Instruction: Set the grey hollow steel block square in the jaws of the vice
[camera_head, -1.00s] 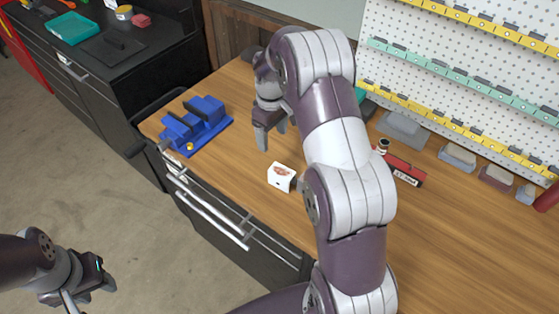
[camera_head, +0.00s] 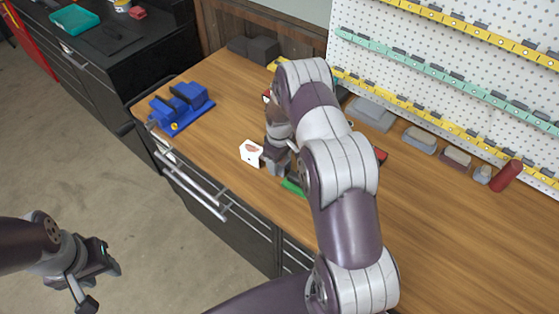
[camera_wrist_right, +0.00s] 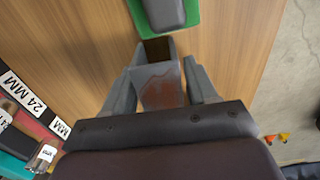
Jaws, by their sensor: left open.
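In the right wrist view a grey hollow block (camera_wrist_right: 158,82) with a reddish-brown patch lies between the fingers of my right gripper (camera_wrist_right: 160,72), its opening toward the top. The fingers are spread, and neither clearly presses on it. In the head view my right gripper (camera_head: 280,165) is low over the bench, partly hidden by its arm. A whitish block (camera_head: 248,157) with a similar patch shows just left of it; I cannot tell if it is the same block. The blue vice (camera_head: 184,105) stands at the bench's left end. My left gripper (camera_head: 102,284) is open and empty over the floor.
A green piece (camera_wrist_right: 192,22) lies just beyond the block. Red trays with size labels (camera_wrist_right: 35,103) are on the left in the wrist view. Grey blocks (camera_head: 372,114) and a red cylinder (camera_head: 507,175) stand along the pegboard. The bench between whitish block and vice is clear.

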